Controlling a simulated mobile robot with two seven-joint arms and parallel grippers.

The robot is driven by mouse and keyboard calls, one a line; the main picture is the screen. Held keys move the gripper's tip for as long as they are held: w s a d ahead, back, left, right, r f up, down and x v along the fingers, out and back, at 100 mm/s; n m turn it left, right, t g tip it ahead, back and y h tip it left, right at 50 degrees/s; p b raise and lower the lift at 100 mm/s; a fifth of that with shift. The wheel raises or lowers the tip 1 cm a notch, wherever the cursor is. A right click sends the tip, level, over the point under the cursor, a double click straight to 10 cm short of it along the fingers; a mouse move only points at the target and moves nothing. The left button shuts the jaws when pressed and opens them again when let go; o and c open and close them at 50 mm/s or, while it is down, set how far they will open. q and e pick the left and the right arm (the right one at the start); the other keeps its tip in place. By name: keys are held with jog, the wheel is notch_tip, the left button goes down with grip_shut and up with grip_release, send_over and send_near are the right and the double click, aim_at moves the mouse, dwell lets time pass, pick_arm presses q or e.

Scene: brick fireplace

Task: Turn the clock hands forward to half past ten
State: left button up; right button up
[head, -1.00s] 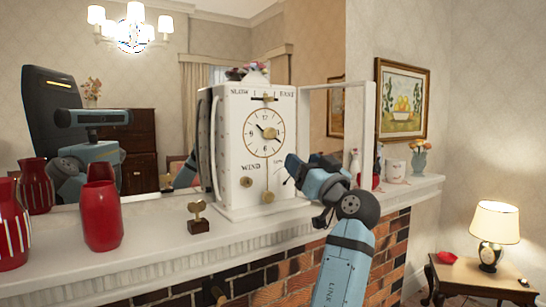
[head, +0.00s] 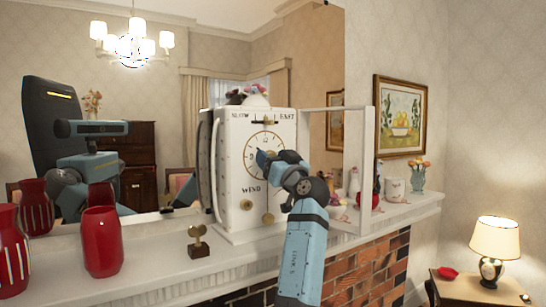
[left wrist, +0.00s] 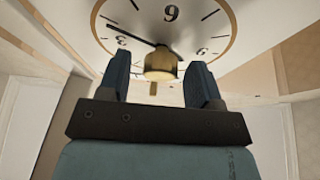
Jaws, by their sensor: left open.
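The white clock (head: 228,200) stands on the mantel, with its round dial (head: 252,150) facing me and its framed door (head: 366,160) swung open to the right. My left gripper (head: 268,158) is in front of the dial and hides much of it, including the hands in the head view. In the left wrist view, my left gripper (left wrist: 160,82) is open, its fingers on either side of a brass knob (left wrist: 160,66) at the dial's centre. Contact cannot be told. A long black hand (left wrist: 128,34) reaches from the knob up and left. My right gripper is not in view.
A brass key on a dark block (head: 198,241) stands on the mantel (head: 165,262) in front of the clock. Red vases (head: 102,242) stand at left; a white pot (head: 395,189) and flowers (head: 418,172) at right. A mirror behind reflects me.

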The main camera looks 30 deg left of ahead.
pick_arm(q)
jog(key=c, duration=0.9)
jog(key=shift+c, duration=0.2)
jog(key=shift+m, duration=0.3)
jog(key=shift+r+m+t+h+p, duration=0.1)
jog(key=shift+m+t+h+p, duration=0.2)
jog(key=shift+m+t+p, duration=0.5)
jog(key=shift+r+m+t+h+p, duration=0.1)
jog(key=shift+m+t+h+p, duration=0.25)
jog(key=shift+m, duration=0.85)
jog(key=shift+s+f+m+t+h+p, duration=0.1)
jog(key=shift+m+t+h+p, duration=0.25)
jog(key=shift+m+p, duration=0.55)
jog(key=shift+f+m+t+h+p, duration=0.1)
jog(key=shift+m+t+h+p, duration=0.15)
jog(key=shift+m+p, duration=0.65)
